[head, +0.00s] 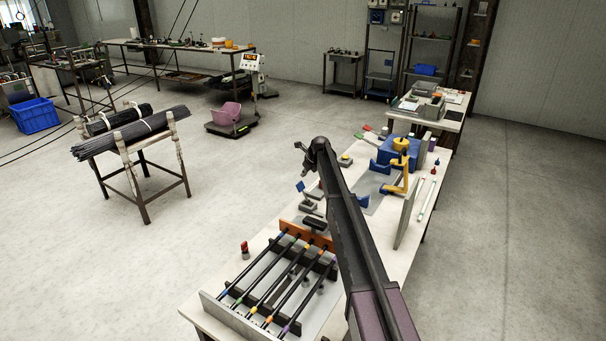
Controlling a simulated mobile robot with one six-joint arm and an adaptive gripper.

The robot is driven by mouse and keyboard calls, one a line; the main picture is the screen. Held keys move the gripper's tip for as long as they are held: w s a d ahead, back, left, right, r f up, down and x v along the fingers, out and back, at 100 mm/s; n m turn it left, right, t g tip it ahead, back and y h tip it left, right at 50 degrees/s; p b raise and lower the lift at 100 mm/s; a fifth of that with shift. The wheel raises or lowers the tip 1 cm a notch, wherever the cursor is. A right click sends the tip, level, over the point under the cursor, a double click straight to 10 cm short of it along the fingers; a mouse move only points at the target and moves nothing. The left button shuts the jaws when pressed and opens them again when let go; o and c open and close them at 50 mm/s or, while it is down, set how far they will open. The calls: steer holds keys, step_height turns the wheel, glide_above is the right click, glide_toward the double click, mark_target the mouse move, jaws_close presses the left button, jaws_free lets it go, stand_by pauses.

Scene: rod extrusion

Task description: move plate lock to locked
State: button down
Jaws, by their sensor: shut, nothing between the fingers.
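The fixture (222,311) stands on the near end of the table and carries several dark rods (262,276) with coloured end bands. An orange plate (318,241) stands across its far end. A black block or handle (314,223) sits just beyond the orange plate. A small lever with a blue tip (301,186) stands on a grey base beyond that. I cannot tell which part is the plate lock, or its position. My gripper (305,173) hangs small and dark at the end of my arm, above the table's left edge near the blue-tipped lever. It looks shut and empty; contact cannot be made out.
A blue machine with yellow parts (402,150) stands at the table's far end. An upright grey panel (408,214) stands on the right side. A red and black item (245,250) stands left of the rods. My arm hides the table's middle. Open floor lies left.

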steer(key=shift+a+p+v, duration=0.15)
steer(key=shift+p+v, duration=0.6)
steer(key=shift+v, duration=0.15)
steer(key=shift+a+p+v, duration=0.15)
steer(key=shift+p+v, duration=0.55)
steer(key=shift+v, duration=0.2)
steer(key=shift+w+r, duration=0.2)
steer(key=s+d+f+n+g+h, duration=0.1)
steer(key=s+n, duration=1.2)
steer(key=s, duration=1.6)
steer(key=s+d+f+n+g+h, duration=0.1)
steer(key=s+d+n, duration=0.5)
steer(key=s+n, duration=0.8)
steer(key=s+g+h, duration=0.1)
steer(key=s+g, duration=0.1)
steer(key=s, duration=1.3)
steer(key=shift+s+f+g+h, duration=0.2)
steer(key=shift+s+g+h, duration=0.1)
